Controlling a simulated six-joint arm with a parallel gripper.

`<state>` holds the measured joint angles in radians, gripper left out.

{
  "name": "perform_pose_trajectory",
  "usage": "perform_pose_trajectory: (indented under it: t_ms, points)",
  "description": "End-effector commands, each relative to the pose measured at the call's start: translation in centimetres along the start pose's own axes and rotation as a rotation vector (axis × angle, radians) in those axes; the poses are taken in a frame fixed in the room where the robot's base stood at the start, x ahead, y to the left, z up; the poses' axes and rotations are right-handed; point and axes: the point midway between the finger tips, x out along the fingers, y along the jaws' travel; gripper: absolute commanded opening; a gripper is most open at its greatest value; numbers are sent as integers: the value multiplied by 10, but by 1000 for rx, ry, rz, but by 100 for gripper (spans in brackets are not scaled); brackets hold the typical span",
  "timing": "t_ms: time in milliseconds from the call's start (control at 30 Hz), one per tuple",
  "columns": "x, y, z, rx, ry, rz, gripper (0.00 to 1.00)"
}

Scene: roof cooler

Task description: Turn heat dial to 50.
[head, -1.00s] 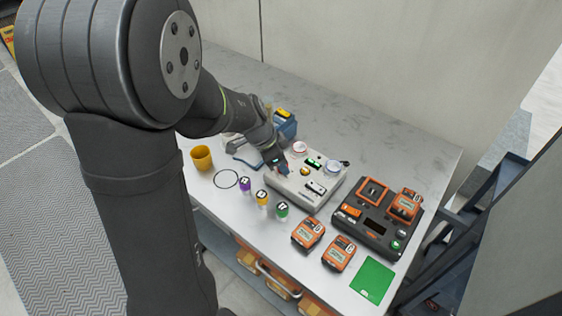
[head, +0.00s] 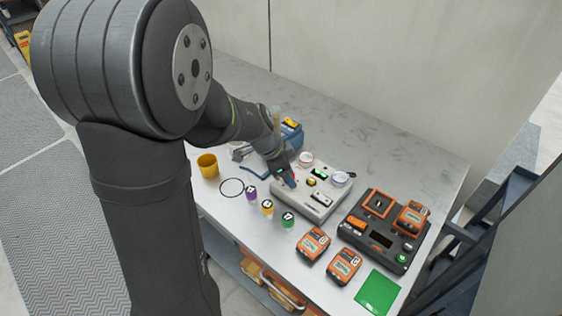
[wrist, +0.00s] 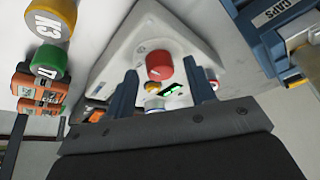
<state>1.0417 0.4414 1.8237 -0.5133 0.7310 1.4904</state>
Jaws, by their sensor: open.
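A pale grey control box (head: 296,205) stands on the bench, with a lit green display (head: 319,174) on its top. A dial with a red ring (head: 305,159) and a dial with a blue-grey ring (head: 340,179) sit on it. In the wrist view a round red knob (wrist: 159,66) on the box lies between and beyond my fingertips. My gripper (head: 287,178) is over the box's left part, its blue fingers apart with nothing between them in the wrist view (wrist: 164,88). In the head view it hides the red knob. I cannot read dial labels or the display value.
Small bottles with purple (head: 251,192), orange (head: 267,205) and green (head: 288,216) caps stand in front of the box. A yellow cup (head: 208,166) is at left. A dark charger (head: 381,240) and orange packs (head: 313,244) are at right. The back right bench is clear.

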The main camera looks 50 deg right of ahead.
Motion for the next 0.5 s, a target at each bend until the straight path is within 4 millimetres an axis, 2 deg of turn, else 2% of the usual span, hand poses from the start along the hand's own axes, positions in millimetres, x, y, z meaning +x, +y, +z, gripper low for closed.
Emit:
perform_pose_trajectory:
  t_ms: [167, 500]
  points:
    - [-22, -1, 0, 0, 2, -5, 50]
    - [-103, -1, 0, -1, 2, -7, 50]
